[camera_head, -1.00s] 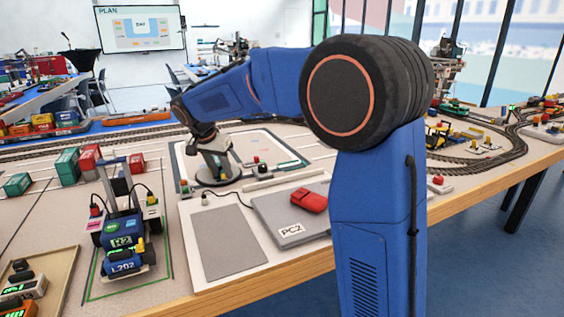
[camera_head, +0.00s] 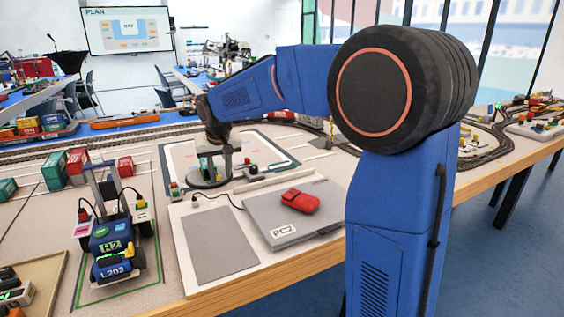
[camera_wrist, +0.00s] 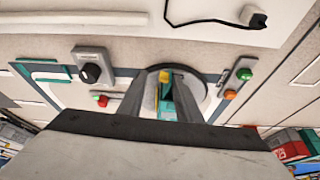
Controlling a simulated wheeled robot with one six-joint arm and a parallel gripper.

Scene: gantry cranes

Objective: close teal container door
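A small teal container (camera_wrist: 167,103) with a yellow part at its far end shows between my gripper's fingers in the wrist view. It stands on a round grey disc (camera_wrist: 201,94). Its door cannot be made out. My gripper (camera_wrist: 165,75) points down over the disc, with its two fingers apart on either side of the teal container; contact cannot be told. In the head view my gripper (camera_head: 222,158) is low over the disc (camera_head: 202,182), and the container is mostly hidden there.
A black knob (camera_wrist: 90,73) and a box with green and orange buttons (camera_wrist: 237,78) flank the disc. In the head view, a grey PC2 panel (camera_head: 265,220) carries a red object (camera_head: 300,200). A blue L202 vehicle (camera_head: 112,245) and several containers stand left.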

